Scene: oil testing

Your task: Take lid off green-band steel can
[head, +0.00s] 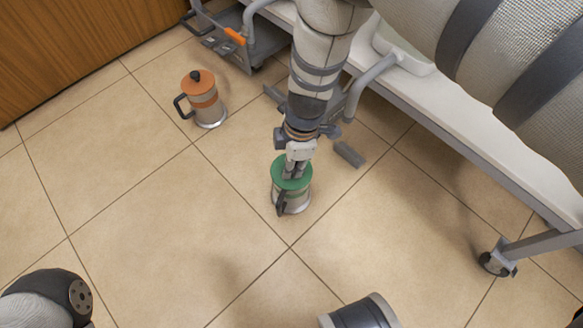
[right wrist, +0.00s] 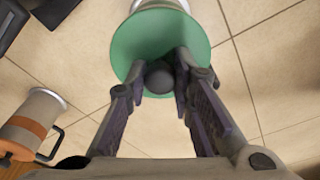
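The green-band steel can (head: 294,200) stands on the tiled floor near the middle of the head view, with a dark handle on its near side. Its round green lid (head: 279,174) covers the top. The lid (right wrist: 130,45) also shows in the right wrist view, with a dark round knob (right wrist: 160,78). My right gripper (head: 293,172) is above the lid. In the right wrist view its two fingers (right wrist: 160,74) close in on both sides of the knob and appear to touch it. The fingers hide part of the lid. My left gripper is not seen.
An orange-banded can (head: 205,105) with an orange lid and dark handle stands to the upper left. A grey-framed bed or cart (head: 480,160) runs along the right, with a caster (head: 497,262). A small grey block (head: 349,154) is nearby. The floor at left is clear.

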